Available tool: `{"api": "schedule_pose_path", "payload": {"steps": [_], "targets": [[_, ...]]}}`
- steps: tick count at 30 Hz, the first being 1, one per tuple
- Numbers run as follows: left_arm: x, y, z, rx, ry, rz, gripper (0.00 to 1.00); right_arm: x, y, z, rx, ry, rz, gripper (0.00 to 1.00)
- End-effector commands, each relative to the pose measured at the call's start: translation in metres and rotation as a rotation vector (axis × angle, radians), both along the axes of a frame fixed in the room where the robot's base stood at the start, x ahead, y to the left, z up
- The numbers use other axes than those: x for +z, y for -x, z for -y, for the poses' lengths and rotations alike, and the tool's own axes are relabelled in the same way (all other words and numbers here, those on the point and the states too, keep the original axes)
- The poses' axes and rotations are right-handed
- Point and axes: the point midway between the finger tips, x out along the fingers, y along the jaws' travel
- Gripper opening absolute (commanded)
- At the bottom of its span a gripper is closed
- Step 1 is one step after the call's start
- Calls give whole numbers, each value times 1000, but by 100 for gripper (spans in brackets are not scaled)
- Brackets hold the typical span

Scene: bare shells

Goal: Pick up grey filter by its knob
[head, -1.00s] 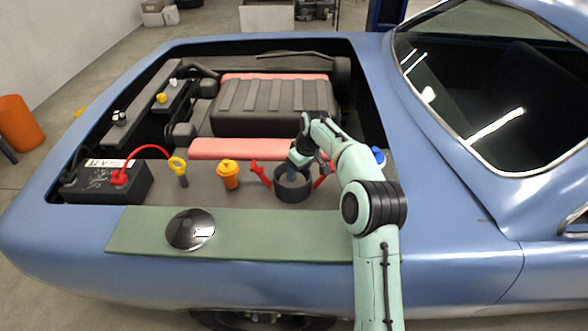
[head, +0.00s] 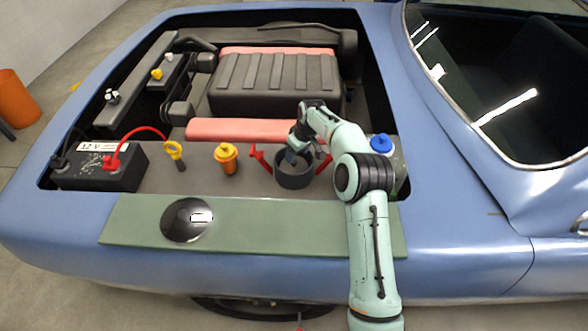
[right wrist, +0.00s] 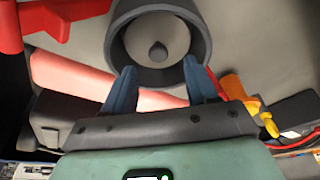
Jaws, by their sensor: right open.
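The grey filter (right wrist: 140,43) shows in the right wrist view as a round grey face inside a dark cylindrical housing (right wrist: 118,45). Its small round knob (right wrist: 158,51) stands out in the middle. In the head view the dark housing (head: 294,181) sits on the grey ledge, and my gripper hides most of its inside. My right gripper (head: 292,156) is over the housing's mouth. In the right wrist view its two blue fingertips (right wrist: 161,72) are apart and empty, with the knob ahead between them. I cannot tell if they touch anything. My left gripper is not in view.
Red clamps (head: 260,158) stand close on both sides of the housing. An orange-capped part (head: 227,160), a yellow-handled dipstick (head: 174,152) and a battery (head: 100,168) are to the left. A blue cap (head: 381,142) is to the right. A green strip (head: 280,228) lies in front.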

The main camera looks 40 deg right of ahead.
Motion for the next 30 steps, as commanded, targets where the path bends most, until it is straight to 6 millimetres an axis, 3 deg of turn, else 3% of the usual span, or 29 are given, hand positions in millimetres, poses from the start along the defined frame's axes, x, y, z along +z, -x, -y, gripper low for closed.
{"api": "schedule_pose_path", "payload": {"steps": [12,20,21,26,30], "targets": [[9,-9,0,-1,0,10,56,-47,-15,1,0,-1,0,58],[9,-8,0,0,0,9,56,-51,-16,1,0,0,2,58],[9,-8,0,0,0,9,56,-51,-16,1,0,0,1,51],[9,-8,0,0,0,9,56,-50,-16,1,0,0,1,0],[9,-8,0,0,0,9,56,-50,-16,1,1,0,2,0]]}}
